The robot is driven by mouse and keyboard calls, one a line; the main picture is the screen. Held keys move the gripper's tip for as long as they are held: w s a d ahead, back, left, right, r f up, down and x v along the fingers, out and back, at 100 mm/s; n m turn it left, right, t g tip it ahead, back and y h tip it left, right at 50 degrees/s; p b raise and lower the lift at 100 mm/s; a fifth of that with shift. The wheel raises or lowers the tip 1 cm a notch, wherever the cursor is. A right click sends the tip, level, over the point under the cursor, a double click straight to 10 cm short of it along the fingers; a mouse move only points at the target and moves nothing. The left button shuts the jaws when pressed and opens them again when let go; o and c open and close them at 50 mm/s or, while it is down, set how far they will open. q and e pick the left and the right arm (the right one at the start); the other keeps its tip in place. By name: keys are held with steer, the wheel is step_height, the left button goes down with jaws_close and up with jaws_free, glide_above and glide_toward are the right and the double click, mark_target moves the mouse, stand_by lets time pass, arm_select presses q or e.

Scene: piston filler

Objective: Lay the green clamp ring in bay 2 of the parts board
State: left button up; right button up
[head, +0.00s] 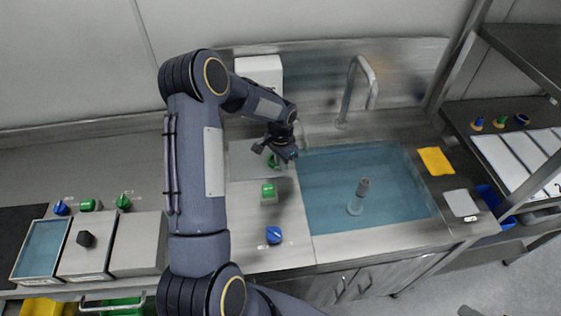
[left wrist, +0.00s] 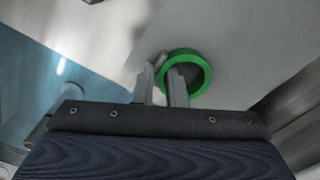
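The green clamp ring (left wrist: 205,85) shows in the left wrist view, with one finger inside its opening and the other just outside its wall. In the head view the ring (head: 273,161) is a small green patch below my left gripper (head: 279,153), over a grey plate left of the sink. The narrow gap between the fingers (left wrist: 161,80) is filled by the ring wall, so the gripper looks shut on it. I cannot tell whether the ring still touches the plate. White panels (head: 499,163) on the right-hand shelf may be the parts board; bay numbers are not readable. My right gripper is not in view.
A water-filled sink (head: 400,205) with an upright grey piece (head: 362,188) and a tall tap (head: 350,92) lies right of the gripper. A green-topped block (head: 268,190) and blue knob (head: 274,235) are nearer. Shelf posts stand before the white panels. Grey boxes (head: 140,245) stand left.

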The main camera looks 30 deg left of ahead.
arm_select(q)
steer(key=o, duration=0.3)
steer(key=shift+r, duration=0.1)
